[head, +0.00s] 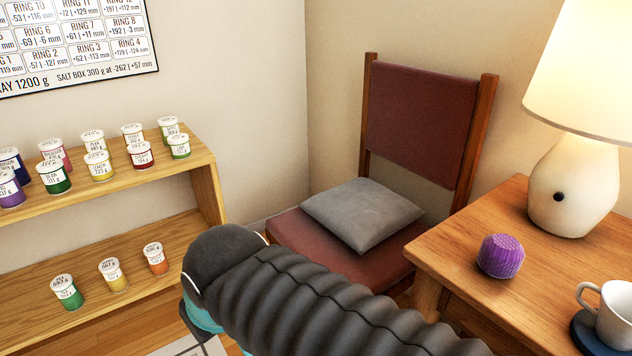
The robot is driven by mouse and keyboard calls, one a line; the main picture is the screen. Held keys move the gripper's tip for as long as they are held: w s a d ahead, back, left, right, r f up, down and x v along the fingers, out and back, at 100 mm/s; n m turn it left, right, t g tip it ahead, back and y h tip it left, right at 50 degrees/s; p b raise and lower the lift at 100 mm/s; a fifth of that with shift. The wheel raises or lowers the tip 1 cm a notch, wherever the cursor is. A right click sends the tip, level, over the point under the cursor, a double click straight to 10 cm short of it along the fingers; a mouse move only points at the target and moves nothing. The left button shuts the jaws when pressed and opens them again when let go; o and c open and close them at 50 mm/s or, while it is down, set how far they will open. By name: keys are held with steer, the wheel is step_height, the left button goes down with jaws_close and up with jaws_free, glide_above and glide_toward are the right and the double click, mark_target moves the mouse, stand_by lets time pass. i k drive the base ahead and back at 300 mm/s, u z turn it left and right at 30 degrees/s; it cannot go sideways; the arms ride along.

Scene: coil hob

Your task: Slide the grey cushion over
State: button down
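The grey cushion (362,213) lies on the seat of a wooden chair with dark red padding (300,243). It leans slightly up towards the back of the seat, and nothing is on top of it. My arm, in a dark ribbed sleeve, crosses the lower middle of the head view in front of the chair and hides the seat's front part. My gripper is not in view; only the dark rounded end of an arm link and a teal part show at the lower left of the chair.
A wooden table (495,235) at the right holds a lamp (573,185), a purple ribbed object (501,256) and a white cup (612,312) on a dark blue saucer (588,335). A wooden shelf (120,250) with several labelled jars stands at the left. Walls meet behind the chair.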

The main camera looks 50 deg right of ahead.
mark_target(362, 212)
steer(key=i, duration=1.6)
steer(key=z, duration=2.65)
steer(key=i, duration=0.5)
